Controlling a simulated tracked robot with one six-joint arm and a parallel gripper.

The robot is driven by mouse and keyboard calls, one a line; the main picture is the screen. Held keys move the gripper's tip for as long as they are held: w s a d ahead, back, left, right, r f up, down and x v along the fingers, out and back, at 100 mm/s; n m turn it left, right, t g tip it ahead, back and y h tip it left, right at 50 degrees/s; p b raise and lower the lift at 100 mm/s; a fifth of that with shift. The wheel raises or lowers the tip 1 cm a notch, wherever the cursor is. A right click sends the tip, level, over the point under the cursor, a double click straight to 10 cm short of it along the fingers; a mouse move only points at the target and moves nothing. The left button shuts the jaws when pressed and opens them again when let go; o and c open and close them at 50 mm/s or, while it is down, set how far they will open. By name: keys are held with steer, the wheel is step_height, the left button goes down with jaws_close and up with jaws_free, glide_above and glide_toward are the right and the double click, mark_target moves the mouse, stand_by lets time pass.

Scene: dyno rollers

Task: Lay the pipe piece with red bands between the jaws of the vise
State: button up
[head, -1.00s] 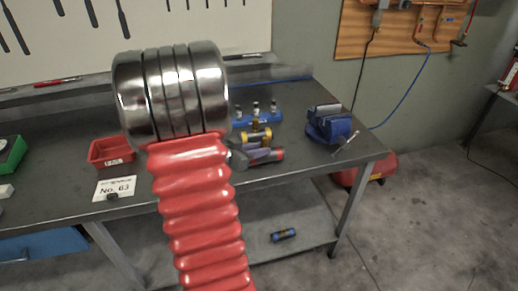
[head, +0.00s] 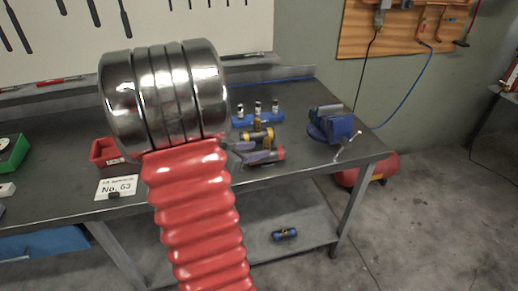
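A pipe piece with a red band at its right end (head: 278,154) lies on the dark workbench, in the middle of the head view. Its left part is partly covered. The blue vise (head: 335,127) stands near the bench's right corner, with its handle at the front; I see nothing between its jaws. My red ribbed arm and shiny metal joint fill the centre left. A small grey part beside the joint, at the left end of the pipe piece, looks like the tip of my gripper (head: 238,148). The rest is hidden behind my arm, so its opening does not show.
A pipe piece with yellow bands (head: 257,135) lies just behind the red-banded one. Behind it is a blue holder (head: 245,121) with several metal fittings. A red bin (head: 104,153) and a "No. 63" card (head: 116,187) are at left.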

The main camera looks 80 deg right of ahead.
steer(key=v, duration=0.9)
stand_by(0.6)
